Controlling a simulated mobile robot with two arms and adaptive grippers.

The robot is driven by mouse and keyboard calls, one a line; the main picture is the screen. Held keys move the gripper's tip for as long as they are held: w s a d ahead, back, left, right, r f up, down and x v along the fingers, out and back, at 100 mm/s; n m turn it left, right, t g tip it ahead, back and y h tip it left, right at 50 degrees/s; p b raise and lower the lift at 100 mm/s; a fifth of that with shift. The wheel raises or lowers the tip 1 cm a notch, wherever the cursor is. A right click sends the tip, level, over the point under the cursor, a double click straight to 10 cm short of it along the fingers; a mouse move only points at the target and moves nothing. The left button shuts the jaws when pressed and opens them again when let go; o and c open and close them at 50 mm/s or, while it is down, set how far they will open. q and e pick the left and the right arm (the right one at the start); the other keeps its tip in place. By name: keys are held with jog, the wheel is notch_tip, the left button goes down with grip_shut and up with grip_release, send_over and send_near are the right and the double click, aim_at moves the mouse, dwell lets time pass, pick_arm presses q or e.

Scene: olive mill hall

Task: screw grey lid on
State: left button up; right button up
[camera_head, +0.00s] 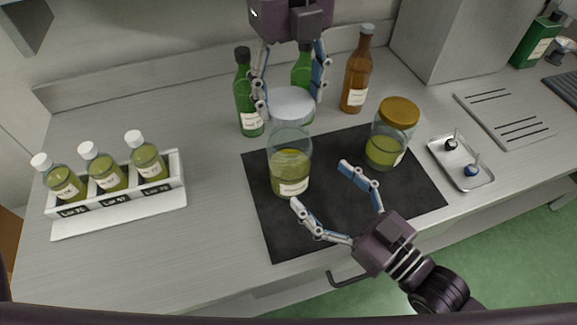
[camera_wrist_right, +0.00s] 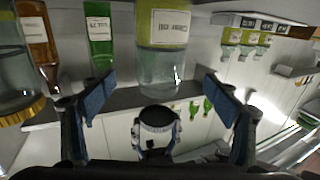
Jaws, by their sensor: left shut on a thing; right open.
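The grey lid (camera_head: 292,104) is between the fingers of my left gripper (camera_head: 291,107), which is shut on it. It also shows in the right wrist view (camera_wrist_right: 157,117), where a small gap seems to separate it from the jar's mouth. The open glass jar (camera_head: 290,172), part full of yellow-green contents and labelled, stands upright on the dark mat (camera_head: 328,212), just below the lid in the head view. My right gripper (camera_head: 320,184) is open beside the jar, one fingertip close to its lower front. In the right wrist view the jar (camera_wrist_right: 161,58) appears upside down between the spread fingers.
A gold-lidded jar (camera_head: 385,150) stands right on the mat. Green bottles (camera_head: 250,110) and a brown bottle (camera_head: 355,85) stand behind. A rack (camera_head: 118,199) with three small bottles is left; a metal tray (camera_head: 470,181) is right. The front left counter is clear.

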aim_at(291, 130)
pick_arm(q)
jog(key=shift+s+d, duration=0.1)
pick_arm(e)
jog(key=x, duration=0.9)
jog(key=shift+w+a, duration=0.25)
jog(key=c, duration=1.8)
pick_arm(q)
jog(key=shift+f, duration=2.45)
jog(key=shift+f, duration=0.1)
jog(key=shift+f, duration=0.8)
jog(key=shift+f, duration=0.55)
